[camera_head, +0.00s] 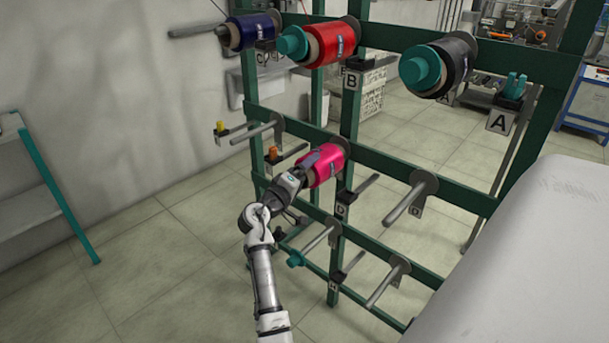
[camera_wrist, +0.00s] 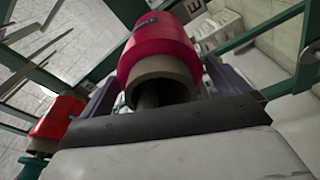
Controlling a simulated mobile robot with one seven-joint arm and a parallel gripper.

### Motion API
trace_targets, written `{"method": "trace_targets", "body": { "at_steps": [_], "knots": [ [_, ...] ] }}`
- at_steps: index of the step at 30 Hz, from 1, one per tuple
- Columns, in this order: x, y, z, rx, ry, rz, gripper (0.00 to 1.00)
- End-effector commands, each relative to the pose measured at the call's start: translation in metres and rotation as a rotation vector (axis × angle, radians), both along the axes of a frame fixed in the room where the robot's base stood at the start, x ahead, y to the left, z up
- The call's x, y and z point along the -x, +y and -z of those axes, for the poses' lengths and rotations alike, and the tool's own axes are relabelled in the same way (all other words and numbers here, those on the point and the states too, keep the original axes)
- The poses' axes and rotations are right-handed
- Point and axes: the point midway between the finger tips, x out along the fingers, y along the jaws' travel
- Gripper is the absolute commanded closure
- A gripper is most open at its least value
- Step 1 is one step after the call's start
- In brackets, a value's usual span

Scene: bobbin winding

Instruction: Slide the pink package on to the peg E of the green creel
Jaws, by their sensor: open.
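The pink package (camera_head: 322,167) is on a middle-row peg of the green creel (camera_head: 380,163), close against the peg's grey backing plate. In the wrist view the pink package (camera_wrist: 158,50) shows its tan core end toward me, with a dark rod-like shape inside. A plate lettered E (camera_wrist: 194,9) is beside it; the head view is too small to confirm that letter. My gripper (camera_head: 307,166) is at the package's near end. In the wrist view its purple fingers stand apart on both sides of the core, and I see no clear grip. Most of the peg is hidden.
Blue (camera_head: 250,31), red (camera_head: 335,42) and black (camera_head: 448,67) packages hang on the top row. A bare peg (camera_head: 405,205) sticks out to the right, and another (camera_head: 255,132) to the left. More bare pegs are below. A white surface (camera_head: 530,260) fills the lower right.

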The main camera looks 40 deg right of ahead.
Motion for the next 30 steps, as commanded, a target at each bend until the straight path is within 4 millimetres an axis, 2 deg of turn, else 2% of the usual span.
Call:
{"method": "trace_targets", "body": {
  "at_steps": [4, 7, 15, 21, 25, 30],
  "knots": [
    [0.001, 0.007, 0.002, -0.002, 0.001, -0.001, 0.00],
    [0.003, 0.021, 0.003, 0.000, 0.000, -0.003, 0.00],
    [0.015, 0.081, 0.007, 0.000, -0.002, -0.004, 0.00],
    [0.022, 0.117, 0.007, 0.001, -0.002, -0.003, 0.00],
    [0.025, 0.130, 0.007, 0.002, 0.000, -0.001, 0.00],
    [0.026, 0.136, 0.006, 0.002, -0.001, 0.000, 0.00]
  ]
}}
